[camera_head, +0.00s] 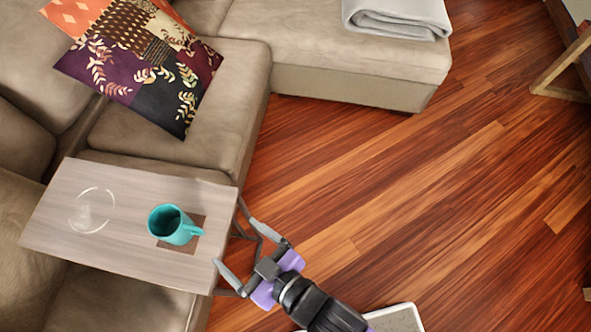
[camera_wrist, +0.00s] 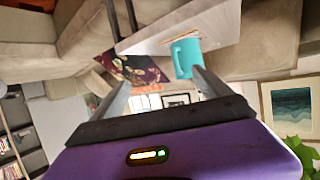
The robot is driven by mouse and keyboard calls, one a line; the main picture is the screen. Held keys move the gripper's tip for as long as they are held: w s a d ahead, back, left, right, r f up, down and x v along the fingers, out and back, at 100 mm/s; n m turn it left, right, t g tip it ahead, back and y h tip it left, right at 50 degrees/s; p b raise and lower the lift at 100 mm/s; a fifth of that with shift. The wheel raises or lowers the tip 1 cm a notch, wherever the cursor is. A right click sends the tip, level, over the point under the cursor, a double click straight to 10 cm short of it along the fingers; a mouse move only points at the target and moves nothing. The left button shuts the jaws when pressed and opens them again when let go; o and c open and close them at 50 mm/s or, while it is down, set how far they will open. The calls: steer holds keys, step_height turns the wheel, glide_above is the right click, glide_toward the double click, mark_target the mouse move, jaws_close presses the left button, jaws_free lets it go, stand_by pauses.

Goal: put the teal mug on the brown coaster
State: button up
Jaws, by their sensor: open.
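The teal mug (camera_head: 168,224) stands upright on the side table, its handle toward my gripper. The brown coaster (camera_head: 182,248) shows below and right of the mug. The mug appears to stand on it, covering part of it. In the wrist view the mug (camera_wrist: 184,60) appears upside down against the table, near the right finger, with a thin brown edge beside its base. My gripper (camera_head: 233,242) is open and empty at the table's right edge, its fingers pointing toward the mug and apart from it. The gripper (camera_wrist: 160,79) also shows in the wrist view.
The wooden side table (camera_head: 130,255) also holds a clear glass item (camera_head: 92,210) left of the mug. A beige sofa (camera_head: 240,120) with a patterned cushion (camera_head: 145,65) surrounds the table's back and left. The wooden floor (camera_head: 400,190) to the right is mostly clear.

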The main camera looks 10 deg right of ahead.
steer(key=s+d+r+m+t+h, duration=0.1)
steer(key=s+d+r+m+h, duration=0.15)
steer(key=d, duration=0.65)
steer(key=s+d+r+m+t+h, duration=0.15)
steer(key=s+d, duration=0.25)
steer(key=d, duration=0.5)
steer(key=s+d+r+m+t+h, duration=0.1)
steer(key=s+d+r+m+h, duration=0.2)
steer(key=s+d+r, duration=0.4)
steer(key=shift+s+d+r+m+h, duration=0.3)
steer(key=shift+d+r+h, duration=0.4)
steer(key=shift+d, duration=0.45)
steer(key=shift+t, duration=0.25)
